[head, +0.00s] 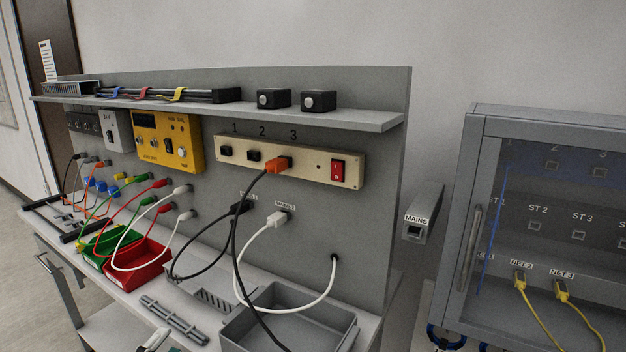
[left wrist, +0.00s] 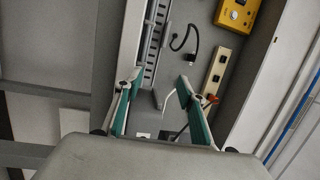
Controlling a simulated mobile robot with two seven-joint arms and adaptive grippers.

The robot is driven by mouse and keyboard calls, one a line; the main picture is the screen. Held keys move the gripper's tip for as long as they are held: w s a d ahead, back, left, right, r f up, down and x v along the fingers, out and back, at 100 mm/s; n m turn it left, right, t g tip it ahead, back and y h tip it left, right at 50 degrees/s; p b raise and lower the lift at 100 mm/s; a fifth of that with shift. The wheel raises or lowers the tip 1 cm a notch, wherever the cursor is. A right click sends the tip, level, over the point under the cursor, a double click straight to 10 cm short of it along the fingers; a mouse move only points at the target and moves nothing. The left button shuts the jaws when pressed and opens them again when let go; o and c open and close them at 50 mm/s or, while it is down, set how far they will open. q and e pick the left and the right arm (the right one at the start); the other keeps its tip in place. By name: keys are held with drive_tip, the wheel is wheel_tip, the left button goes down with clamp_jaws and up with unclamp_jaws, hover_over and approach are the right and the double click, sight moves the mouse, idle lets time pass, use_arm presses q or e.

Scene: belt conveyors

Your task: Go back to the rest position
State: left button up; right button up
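My left gripper (left wrist: 158,78) is open in the left wrist view, its two teal-padded fingers apart with nothing between them. A small part of it seems to show at the bottom edge of the head view. My right gripper is in neither view. The beige power strip (head: 220,145) on the bench panel has an orange plug (head: 277,165) in its socket 3. Its red switch (head: 338,171) is at the right end. A black plug (head: 240,208) sits at the first mains outlet and a white plug (head: 277,219) at MAINS 2.
A grey tray (head: 345,322), a red bin (head: 158,268) and a green bin (head: 90,262) stand on the bench. Cables hang in front of the panel. A shelf (head: 375,120) juts out above. A glass-fronted cabinet (head: 470,200) stands at the right.

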use_arm(q)
drive_tip(key=s+d+f+n+g+y, duration=0.1)
drive_tip(key=s+d+f+n+g, duration=0.1)
drive_tip(key=s+f+n, duration=0.3)
drive_tip(key=s+d+f+n+g+y, duration=0.1)
drive_tip(key=s+d+f+n+g, duration=0.2)
drive_tip(key=f, duration=0.9)
drive_tip(key=s+d+f+n+g, duration=0.2)
drive_tip(key=s+d+f+n, duration=0.2)
drive_tip(key=s+f+n, duration=0.4)
drive_tip(key=shift+s+d+f+g+y, duration=0.3)
drive_tip(key=shift+s+f+y, duration=0.15)
drive_tip(key=shift+f, duration=0.3)
